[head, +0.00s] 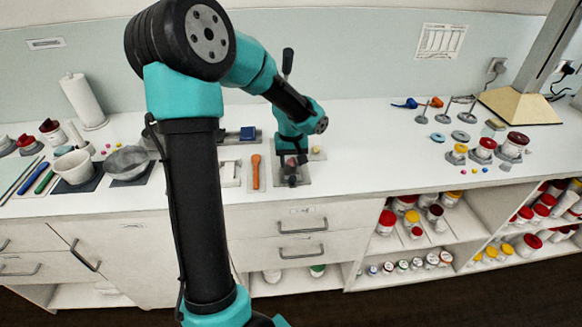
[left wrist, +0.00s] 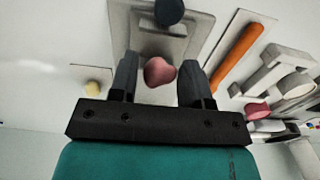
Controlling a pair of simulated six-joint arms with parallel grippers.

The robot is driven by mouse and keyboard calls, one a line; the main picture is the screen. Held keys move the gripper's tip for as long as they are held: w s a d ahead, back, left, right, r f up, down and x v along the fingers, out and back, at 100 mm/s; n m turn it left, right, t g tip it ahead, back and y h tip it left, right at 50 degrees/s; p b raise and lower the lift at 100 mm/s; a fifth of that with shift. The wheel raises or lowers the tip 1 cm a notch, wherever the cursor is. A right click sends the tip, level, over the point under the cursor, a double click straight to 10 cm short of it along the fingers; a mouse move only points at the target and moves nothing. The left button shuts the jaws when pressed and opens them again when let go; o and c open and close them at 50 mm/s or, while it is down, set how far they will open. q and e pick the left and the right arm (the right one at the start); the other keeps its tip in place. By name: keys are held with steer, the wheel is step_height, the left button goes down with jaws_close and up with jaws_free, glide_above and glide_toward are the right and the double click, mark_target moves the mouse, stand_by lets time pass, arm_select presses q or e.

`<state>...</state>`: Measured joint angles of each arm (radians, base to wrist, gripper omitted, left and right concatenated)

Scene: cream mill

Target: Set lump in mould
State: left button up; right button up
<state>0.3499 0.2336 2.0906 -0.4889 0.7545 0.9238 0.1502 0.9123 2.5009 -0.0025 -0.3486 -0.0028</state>
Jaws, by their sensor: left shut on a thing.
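My left gripper (head: 291,180) is low over the grey press base at the middle of the counter. In the left wrist view its two dark fingers (left wrist: 158,82) stand on either side of a pink-red lump (left wrist: 158,72) and are shut on it. A grey plate with a raised block (left wrist: 160,42) lies just beyond the lump; I take this to be the mould's place. Whether the lump touches it I cannot tell. A dark knob (left wrist: 169,11) stands above the block. My right gripper is out of view.
An orange-handled tool (head: 256,172) lies left of the press. A yellow lump (left wrist: 92,88) sits on a small plate on its other side.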

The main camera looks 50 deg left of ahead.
mark_target(291, 167)
arm_select(q)
steer(key=shift+w+a+f, duration=0.25)
steer(key=shift+a, duration=0.05)
steer(key=shift+f, duration=1.55)
steer(key=shift+f, duration=0.15)
steer(key=o, duration=1)
steer(key=shift+c, duration=0.2)
step_height(291, 167, up, 12)
steer(key=shift+r, duration=0.15)
